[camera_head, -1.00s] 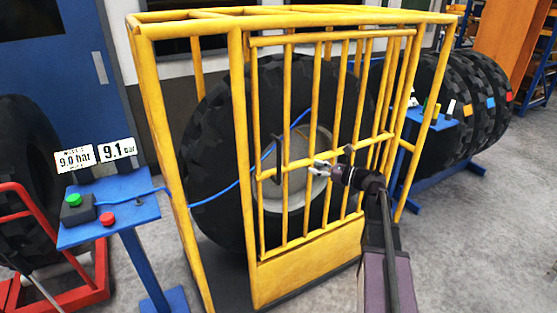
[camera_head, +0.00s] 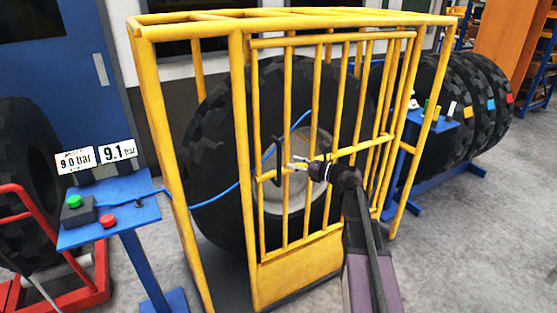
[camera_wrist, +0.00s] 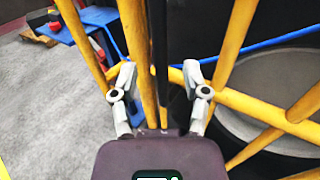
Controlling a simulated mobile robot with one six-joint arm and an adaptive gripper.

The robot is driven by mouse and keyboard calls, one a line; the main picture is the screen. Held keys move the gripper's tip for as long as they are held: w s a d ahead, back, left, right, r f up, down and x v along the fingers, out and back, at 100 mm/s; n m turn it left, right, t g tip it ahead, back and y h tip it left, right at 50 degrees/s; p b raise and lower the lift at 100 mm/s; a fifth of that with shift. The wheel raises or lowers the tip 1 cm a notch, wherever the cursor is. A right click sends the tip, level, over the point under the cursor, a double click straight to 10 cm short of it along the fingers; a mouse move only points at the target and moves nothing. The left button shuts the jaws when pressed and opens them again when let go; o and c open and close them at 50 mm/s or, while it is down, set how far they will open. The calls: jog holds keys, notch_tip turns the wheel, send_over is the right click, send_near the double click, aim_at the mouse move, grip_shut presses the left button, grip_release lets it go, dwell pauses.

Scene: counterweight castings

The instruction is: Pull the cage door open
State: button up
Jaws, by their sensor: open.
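The yellow barred cage door (camera_head: 300,271) stands in the yellow cage frame (camera_head: 238,120), its left edge close beside a front post, and looks closed. A dark upright handle (camera_head: 277,165) is on the door's left part. My gripper (camera_head: 292,164) is in front of the door beside the handle, its jaws open. In the wrist view, the dark handle (camera_wrist: 158,45) runs upright between the two spread fingers of my gripper (camera_wrist: 158,76), with a yellow bar close to its left. I see no finger closed on it; the exact depth is hard to judge.
A large tyre (camera_head: 212,150) stands inside the cage. A blue stand (camera_head: 115,209) with a green and a red button is at the left, with a blue hose leading into the cage. More tyres (camera_head: 492,95) stand at the right. Grey floor at the right front is clear.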

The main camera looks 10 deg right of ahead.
jog(key=shift+x, duration=3.05)
jog(key=shift+c, duration=0.2)
grip_shut()
